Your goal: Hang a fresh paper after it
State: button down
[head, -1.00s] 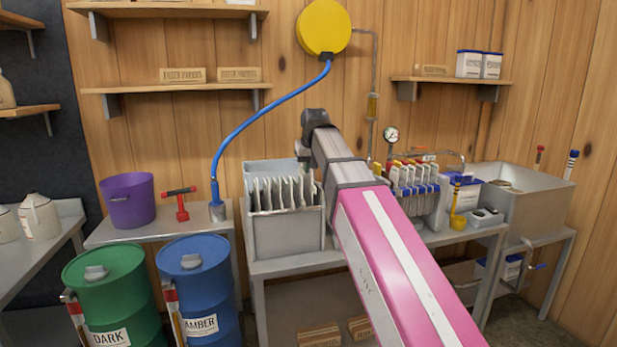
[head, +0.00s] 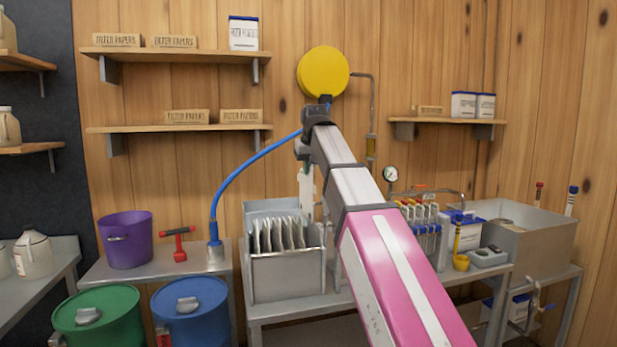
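My gripper (head: 304,152) is above the right back part of an open grey metal bin (head: 287,275). A flat white sheet or plate (head: 306,192) hangs upright right below it and appears held; the fingertips are too small to make out. Several white upright pieces (head: 278,235) stand in a row in the bin. Wooden boxes marked FILTER PAPERS lie on the lower left shelf (head: 187,117) and the upper left shelf (head: 116,40).
A yellow round tank (head: 323,74) with a blue hose (head: 245,165) hangs on the wall. A purple bucket (head: 126,240) and a red-handled tool (head: 179,245) stand left of the bin. A metal sink (head: 545,245) is at the right.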

jog(key=shift+r, duration=0.15)
jog(key=shift+r, duration=0.45)
dwell(0.9)
